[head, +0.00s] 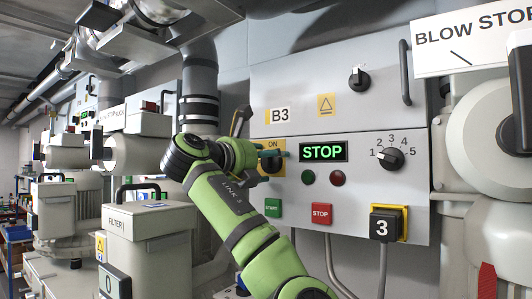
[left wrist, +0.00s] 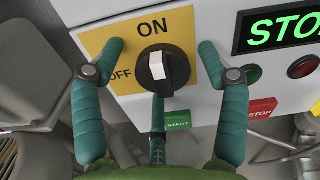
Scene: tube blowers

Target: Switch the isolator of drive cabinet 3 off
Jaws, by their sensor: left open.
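The drive cabinet (head: 400,110) carries a B3 label and a green STOP display (head: 323,151). Its isolator is a black rotary knob with a white grip bar (left wrist: 155,68) on a yellow ON/OFF plate (left wrist: 110,47). The bar stands nearly upright, towards ON; OFF is at lower left. In the head view the plate (head: 272,144) is partly hidden by my gripper. My left gripper (head: 273,154) is open at the isolator. In the left wrist view its green fingers (left wrist: 160,47) flank the knob left and right, apart from it, with a third finger below. My right gripper is not in view.
Below the isolator are a green START button (head: 273,208) and a red STOP button (head: 321,214). A numbered selector (head: 390,158) is to the right, and a black box marked 3 (head: 384,226) below it. A vertical handle (head: 404,72) sticks out at upper right. A filter unit (head: 148,240) stands at left.

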